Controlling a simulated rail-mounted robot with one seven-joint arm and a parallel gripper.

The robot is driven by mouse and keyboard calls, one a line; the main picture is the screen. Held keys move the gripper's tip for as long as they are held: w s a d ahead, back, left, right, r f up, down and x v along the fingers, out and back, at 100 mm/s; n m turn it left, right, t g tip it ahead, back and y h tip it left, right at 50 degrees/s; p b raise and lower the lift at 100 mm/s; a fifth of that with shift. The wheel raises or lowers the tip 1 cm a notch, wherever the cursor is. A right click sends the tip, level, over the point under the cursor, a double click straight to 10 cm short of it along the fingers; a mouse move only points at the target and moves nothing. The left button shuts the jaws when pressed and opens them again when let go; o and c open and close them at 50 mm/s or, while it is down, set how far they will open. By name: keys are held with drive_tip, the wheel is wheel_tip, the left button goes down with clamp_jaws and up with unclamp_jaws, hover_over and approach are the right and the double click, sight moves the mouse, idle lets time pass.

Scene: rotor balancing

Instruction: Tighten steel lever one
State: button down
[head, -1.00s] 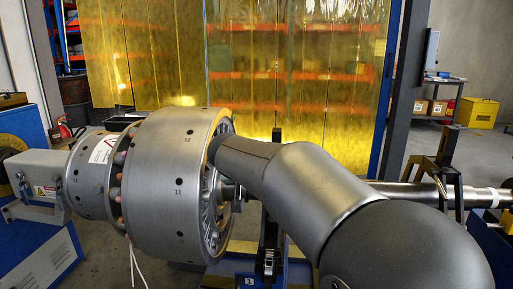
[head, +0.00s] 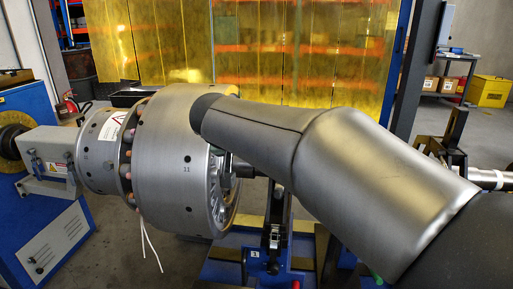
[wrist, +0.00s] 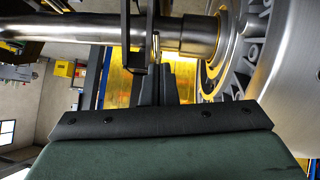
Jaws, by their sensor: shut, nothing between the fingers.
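My gripper (wrist: 162,84) shows in the wrist view as dark narrow fingers, shut with nothing between them, beyond the green housing. Its tips point toward a black bracket (wrist: 124,62) around the steel shaft (wrist: 75,28). A thin, pale upright piece (wrist: 156,45), possibly the steel lever, stands just beyond the fingertips; I cannot tell whether they touch. In the head view my arm hides the gripper. A dark support stand (head: 273,228) with a label marked 1 stands below the arm, right of the rotor (head: 170,160).
The large rotor disc (wrist: 285,70) is close on the right in the wrist view. A blue base (head: 290,260) lies under the stand. Yellow curtains (head: 150,50) hang behind. A second dark support (head: 446,150) is at the right.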

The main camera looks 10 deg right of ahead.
drive_tip(key=shift+s+a+r, duration=0.25)
drive_tip(key=shift+s, duration=0.35)
drive_tip(key=shift+s+a+r, duration=0.25)
drive_tip(key=shift+s, duration=0.35)
drive_tip(key=shift+s+a+r, duration=0.25)
drive_tip(key=shift+s, duration=0.35)
drive_tip(key=s+d+r+g+y+p, duration=0.1)
drive_tip(key=s+d+r+g+p, duration=0.1)
drive_tip(key=s+p, duration=0.6)
drive_tip(key=s+d+r+n+g+y+p, duration=0.1)
drive_tip(key=s+d+r+g+y+p, duration=0.1)
drive_tip(key=s+d+p, duration=0.3)
drive_tip(key=s+d+r+n+g+y+p, duration=0.1)
drive_tip(key=s+d+g+p, duration=0.3)
drive_tip(key=s+p, duration=0.7)
drive_tip(key=r+p, duration=0.1)
drive_tip(key=p, duration=0.6)
drive_tip(key=shift+s+r, duration=0.15)
drive_tip(key=shift+s, duration=0.2)
drive_tip(key=shift+w+g, duration=0.1)
drive_tip(key=shift+g, duration=0.2)
